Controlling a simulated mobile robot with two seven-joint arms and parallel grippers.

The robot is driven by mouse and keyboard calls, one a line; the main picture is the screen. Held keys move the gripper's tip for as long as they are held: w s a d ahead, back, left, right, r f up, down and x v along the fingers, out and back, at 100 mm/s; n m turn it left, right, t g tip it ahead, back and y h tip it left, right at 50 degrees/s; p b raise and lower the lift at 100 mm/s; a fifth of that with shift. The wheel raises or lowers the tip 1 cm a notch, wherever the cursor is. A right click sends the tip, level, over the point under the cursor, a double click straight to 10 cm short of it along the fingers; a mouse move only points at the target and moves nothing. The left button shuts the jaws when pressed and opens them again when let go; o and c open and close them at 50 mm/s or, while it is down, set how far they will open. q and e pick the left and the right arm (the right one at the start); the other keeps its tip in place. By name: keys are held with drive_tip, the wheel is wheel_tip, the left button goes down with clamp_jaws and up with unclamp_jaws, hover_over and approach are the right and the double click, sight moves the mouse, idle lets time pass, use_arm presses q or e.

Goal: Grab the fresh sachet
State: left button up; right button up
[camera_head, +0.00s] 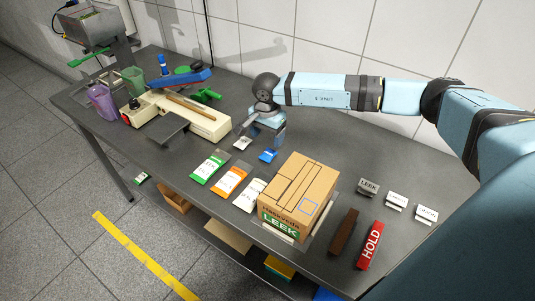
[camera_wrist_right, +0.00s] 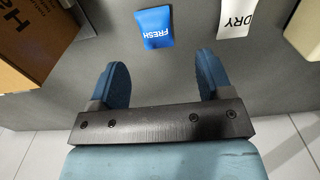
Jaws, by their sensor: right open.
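The fresh sachet (camera_head: 268,155) is a small blue packet lying on the dark table, just in front of my right gripper (camera_head: 263,142) in the head view. In the right wrist view the sachet (camera_wrist_right: 156,28) reads "FRESH" and lies beyond the fingertips, roughly in line with the gap between them. My right gripper (camera_wrist_right: 162,68) is open and empty, its two blue fingers apart and not touching the sachet. My left gripper is not in view.
A white "DRY" sachet (camera_wrist_right: 237,16) lies beside the blue one. Green (camera_head: 208,167), orange (camera_head: 231,180) and white (camera_head: 250,195) packets lie nearer the front. A LEEK carton (camera_head: 300,185) stands to the right. A cream sealing machine (camera_head: 185,118) is at the left.

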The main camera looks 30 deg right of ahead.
sight(268, 153)
drive_tip(key=shift+s+f+p, duration=0.15)
drive_tip(key=shift+f+p, duration=0.1)
drive_tip(key=shift+f, duration=1.45)
drive_tip(key=shift+s+f+p, duration=0.15)
drive_tip(key=shift+f+p, duration=0.1)
drive_tip(key=shift+f, duration=1.45)
drive_tip(key=c, duration=1)
